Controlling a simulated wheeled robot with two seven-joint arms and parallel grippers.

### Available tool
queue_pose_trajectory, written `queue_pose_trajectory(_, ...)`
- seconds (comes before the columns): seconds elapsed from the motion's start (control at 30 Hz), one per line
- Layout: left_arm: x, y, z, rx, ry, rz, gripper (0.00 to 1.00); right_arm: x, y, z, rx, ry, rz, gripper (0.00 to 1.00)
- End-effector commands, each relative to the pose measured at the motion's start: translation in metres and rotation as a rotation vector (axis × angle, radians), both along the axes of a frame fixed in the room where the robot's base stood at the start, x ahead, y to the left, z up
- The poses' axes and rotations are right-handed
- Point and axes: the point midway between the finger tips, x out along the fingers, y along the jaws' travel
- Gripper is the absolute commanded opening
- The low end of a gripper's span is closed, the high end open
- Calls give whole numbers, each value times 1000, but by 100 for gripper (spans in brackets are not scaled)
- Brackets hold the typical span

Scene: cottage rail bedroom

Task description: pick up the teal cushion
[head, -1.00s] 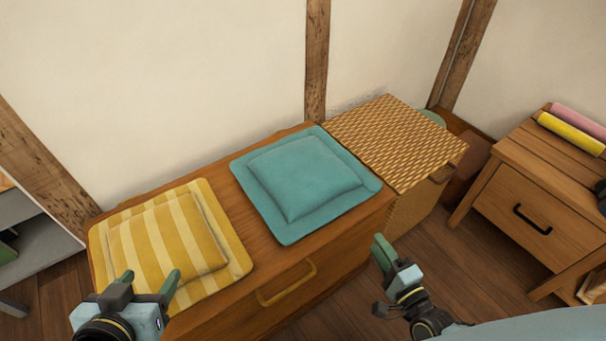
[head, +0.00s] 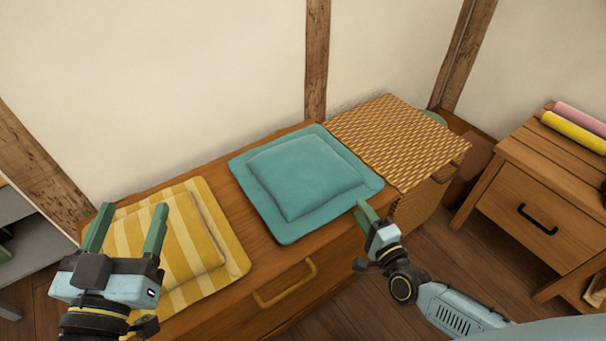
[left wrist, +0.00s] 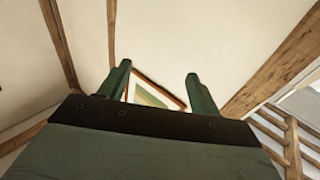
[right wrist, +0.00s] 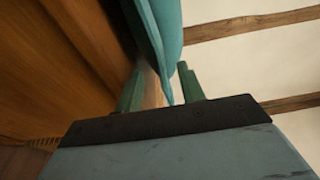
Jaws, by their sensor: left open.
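The teal cushion (head: 305,180) lies flat on the wooden chest (head: 215,300), at its right end. My right gripper (head: 366,214) is at the cushion's front right corner. In the right wrist view the fingers of that gripper (right wrist: 160,88) stand apart, and the cushion's edge (right wrist: 164,40) shows between them. Whether they touch it, I cannot tell. My left gripper (head: 130,211) is open and empty, raised in front of the yellow striped cushion (head: 208,232). The left wrist view shows its spread fingers (left wrist: 157,85) with only wall, beams and a framed picture beyond.
A woven basket (head: 385,140) stands against the chest's right end. A wooden nightstand (head: 520,215) with pink and yellow rolls (head: 573,131) is at the right. The wall (head: 200,80) is close behind the chest. Open floor lies between chest and nightstand.

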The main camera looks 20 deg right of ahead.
Motion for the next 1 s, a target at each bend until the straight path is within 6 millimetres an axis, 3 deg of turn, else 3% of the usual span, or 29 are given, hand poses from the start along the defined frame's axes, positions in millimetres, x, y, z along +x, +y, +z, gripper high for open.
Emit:
queue_pose_trajectory(0.3,-10,-5,41,-83,-257,-17,63,30,2,0,0,-1,-1,39)
queue_pose_trajectory(0.67,-13,-5,48,-95,-295,-19,63,34,3,1,-1,1,0,39)
queue_pose_trajectory(0.9,-13,-5,48,-94,-295,-19,63,34,3,1,-1,1,0,8)
queue_pose_trajectory(1.0,-13,-5,48,-94,-295,-19,63,34,3,0,-1,1,1,0)
